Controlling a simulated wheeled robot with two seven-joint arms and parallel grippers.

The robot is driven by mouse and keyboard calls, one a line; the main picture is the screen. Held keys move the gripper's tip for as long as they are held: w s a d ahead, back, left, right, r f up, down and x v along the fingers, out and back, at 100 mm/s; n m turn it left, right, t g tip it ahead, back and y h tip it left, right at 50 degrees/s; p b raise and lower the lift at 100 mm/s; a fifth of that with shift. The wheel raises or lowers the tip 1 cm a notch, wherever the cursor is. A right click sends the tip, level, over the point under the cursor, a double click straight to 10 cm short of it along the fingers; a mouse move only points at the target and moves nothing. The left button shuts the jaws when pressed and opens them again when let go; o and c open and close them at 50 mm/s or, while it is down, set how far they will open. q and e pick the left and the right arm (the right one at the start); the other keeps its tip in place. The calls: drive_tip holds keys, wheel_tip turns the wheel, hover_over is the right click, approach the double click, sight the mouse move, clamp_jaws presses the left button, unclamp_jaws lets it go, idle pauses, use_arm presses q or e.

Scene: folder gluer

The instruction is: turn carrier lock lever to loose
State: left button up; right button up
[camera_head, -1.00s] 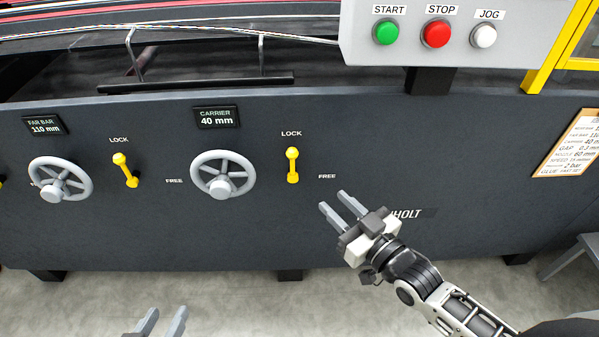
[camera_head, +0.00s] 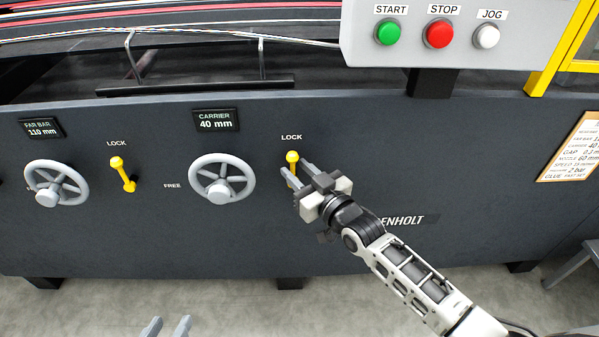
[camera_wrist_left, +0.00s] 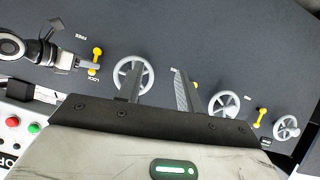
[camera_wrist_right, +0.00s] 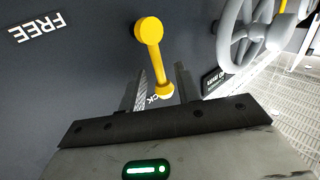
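The carrier lock lever (camera_head: 292,157) is yellow and points up at its LOCK label on the dark panel, right of the CARRIER handwheel (camera_head: 222,179). My right gripper (camera_head: 297,171) is at the lever and hides its lower part in the head view. In the right wrist view the lever (camera_wrist_right: 155,55) runs down toward the gap between the two spread fingers, its end near the LOCK label; whether they touch it I cannot tell. My left gripper (camera_head: 166,328) is open and empty, low in front of the panel.
Another yellow lever (camera_head: 123,174) and the FAR BAR handwheel (camera_head: 55,184) are to the left. A button box (camera_head: 460,45) with START, STOP and JOG overhangs above right. The panel below the wheels is clear.

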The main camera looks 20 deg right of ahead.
use_arm(q)
drive_tip(key=shift+f, duration=0.1)
use_arm(e)
clamp_jaws()
use_arm(q)
drive_tip(key=shift+a, duration=0.1)
